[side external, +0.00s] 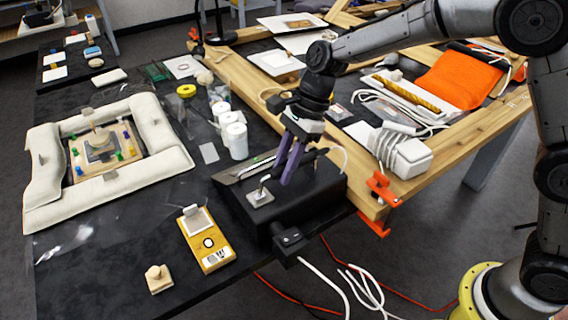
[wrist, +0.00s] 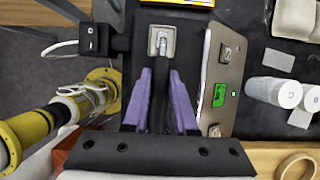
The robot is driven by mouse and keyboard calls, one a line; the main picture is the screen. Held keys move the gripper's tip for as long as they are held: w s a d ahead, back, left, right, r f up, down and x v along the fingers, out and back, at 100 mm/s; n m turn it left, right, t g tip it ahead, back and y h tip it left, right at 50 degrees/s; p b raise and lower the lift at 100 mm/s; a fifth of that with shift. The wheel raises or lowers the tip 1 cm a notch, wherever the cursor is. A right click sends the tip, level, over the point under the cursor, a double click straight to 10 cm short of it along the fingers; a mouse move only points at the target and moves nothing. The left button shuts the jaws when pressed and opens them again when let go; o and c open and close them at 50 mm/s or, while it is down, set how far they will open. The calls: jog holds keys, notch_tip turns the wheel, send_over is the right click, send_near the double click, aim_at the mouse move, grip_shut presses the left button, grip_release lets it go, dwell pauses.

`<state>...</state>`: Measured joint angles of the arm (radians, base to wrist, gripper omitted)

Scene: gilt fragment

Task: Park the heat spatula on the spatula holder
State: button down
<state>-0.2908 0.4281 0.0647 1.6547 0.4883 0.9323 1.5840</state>
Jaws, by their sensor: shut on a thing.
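The heat spatula has a dark handle (wrist: 157,85) and a small square silver plate (wrist: 162,41) at its end. The plate also shows in the side external view (side external: 260,197), over the near left part of a black box (side external: 315,196). My gripper (side external: 287,178) has purple fingers pointing down over the box. In the wrist view the fingers (wrist: 160,115) stand on both sides of the dark handle, shut on it. I cannot tell whether the spatula touches the box. No part is clearly marked as the spatula holder; the black box may be it.
A silver panel (wrist: 222,75) with a green display lies beside the handle. A switch box (side external: 289,242) with cables hangs at the table's near edge. A yellow block (side external: 207,243) stands left of the black box. White cylinders (side external: 236,140) stand behind it.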

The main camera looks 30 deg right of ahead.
dwell(0.8)
jog(key=c, duration=1)
grip_release()
jog(key=shift+c, duration=0.2)
jog(key=shift+o, duration=0.2)
jog(key=shift+f, duration=0.1)
jog(key=o, duration=0.5)
jog(key=shift+r, duration=3.55)
